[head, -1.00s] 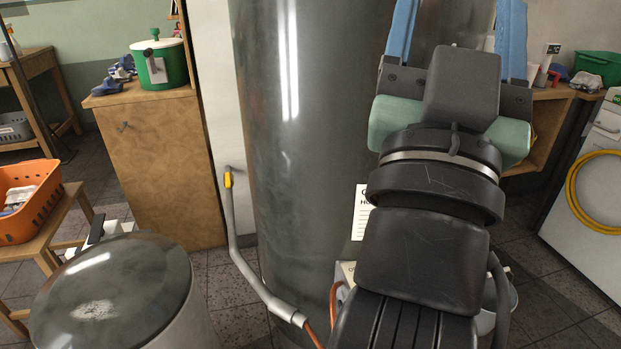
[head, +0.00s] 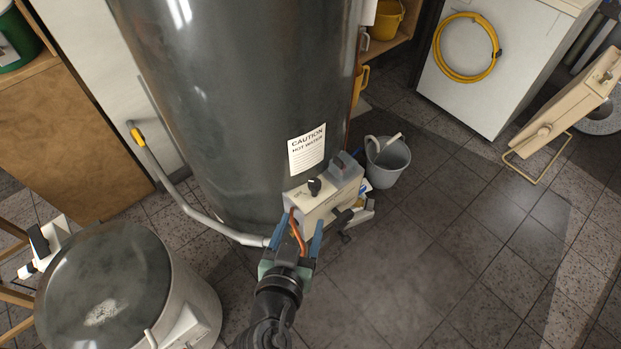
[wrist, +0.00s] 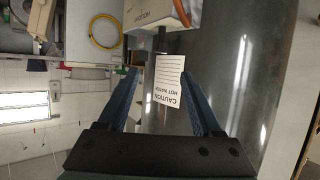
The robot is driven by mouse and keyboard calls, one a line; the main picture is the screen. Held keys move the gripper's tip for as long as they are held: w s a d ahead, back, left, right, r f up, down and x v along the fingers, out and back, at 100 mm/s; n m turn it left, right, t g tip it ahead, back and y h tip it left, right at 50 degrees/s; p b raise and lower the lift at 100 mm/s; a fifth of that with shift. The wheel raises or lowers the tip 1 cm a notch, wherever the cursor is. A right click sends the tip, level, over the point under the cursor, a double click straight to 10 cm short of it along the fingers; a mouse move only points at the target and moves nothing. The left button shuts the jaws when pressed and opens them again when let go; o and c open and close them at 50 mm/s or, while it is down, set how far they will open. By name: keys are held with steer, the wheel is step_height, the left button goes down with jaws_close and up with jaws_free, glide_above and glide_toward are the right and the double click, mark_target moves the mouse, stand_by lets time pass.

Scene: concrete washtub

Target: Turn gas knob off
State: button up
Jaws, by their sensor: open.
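A dark grey cylindrical water heater (head: 225,110) stands upright with a beige control box (head: 325,200) low on its front. A black knob (head: 315,186) sits on top of the box, and a second dark knob (head: 341,218) sticks out of its front. A yellow valve handle (head: 137,137) is on the grey pipe at left. I cannot tell which is the gas knob. My gripper (head: 299,227) is open and empty, its blue fingers apart near the box's left end. In the wrist view the box (wrist: 152,14) is at the top, beyond the fingertips (wrist: 160,73).
An orange hose (head: 296,228) runs from the box by my fingers. A grey pipe (head: 195,212) runs along the heater's left. A round-lidded drum (head: 105,275) stands front left, a grey bucket (head: 387,160) right of the box. Floor at right (head: 430,250) is clear.

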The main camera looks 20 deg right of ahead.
mark_target(314, 186)
steer(key=x, duration=1.2)
steer(key=shift+w+d+b, duration=0.15)
steer(key=shift+w+b, duration=0.15)
jaws_close()
